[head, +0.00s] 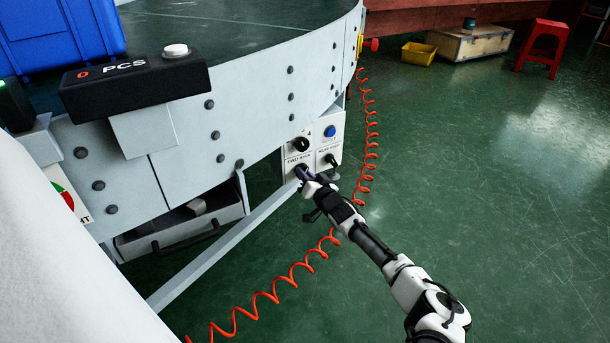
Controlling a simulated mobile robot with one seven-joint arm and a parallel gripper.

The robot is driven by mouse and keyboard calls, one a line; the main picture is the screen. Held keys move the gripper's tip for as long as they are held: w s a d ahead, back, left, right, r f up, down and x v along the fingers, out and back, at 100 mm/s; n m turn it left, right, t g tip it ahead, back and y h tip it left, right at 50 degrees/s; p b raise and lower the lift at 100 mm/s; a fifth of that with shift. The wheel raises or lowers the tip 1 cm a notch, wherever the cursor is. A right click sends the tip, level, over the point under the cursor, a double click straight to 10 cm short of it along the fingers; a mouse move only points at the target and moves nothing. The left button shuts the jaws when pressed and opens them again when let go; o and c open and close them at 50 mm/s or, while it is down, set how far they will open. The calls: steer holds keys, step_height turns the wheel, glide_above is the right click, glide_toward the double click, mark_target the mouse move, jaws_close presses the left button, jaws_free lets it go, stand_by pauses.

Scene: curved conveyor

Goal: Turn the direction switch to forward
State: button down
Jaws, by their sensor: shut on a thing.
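The white control panel (313,163) is fixed to the side of the curved conveyor. It carries a black knob at the upper left, a blue button (330,131) at the upper right and a black switch (331,159) at the lower right. The direction switch (299,168) is at the lower left, under a small label that seems to begin with FWD. My gripper (303,173) reaches it from the lower right and is shut on it. The fingers cover most of the switch, so which way it points cannot be told.
A coiled red hose (366,130) hangs beside the panel and runs along the floor behind my arm. A slanted grey brace (225,245) lies left of my gripper. A black PCS box (133,83) and blue crate (60,36) are at upper left.

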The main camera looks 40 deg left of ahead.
steer(key=shift+n, duration=0.3)
steer(key=n+p, duration=0.1)
steer(key=n, duration=1)
steer(key=shift+n, duration=0.3)
stand_by(0.3)
steer(key=c, duration=1.4)
jaws_free()
steer(key=shift+o, duration=0.2)
steer(key=shift+d, duration=0.1)
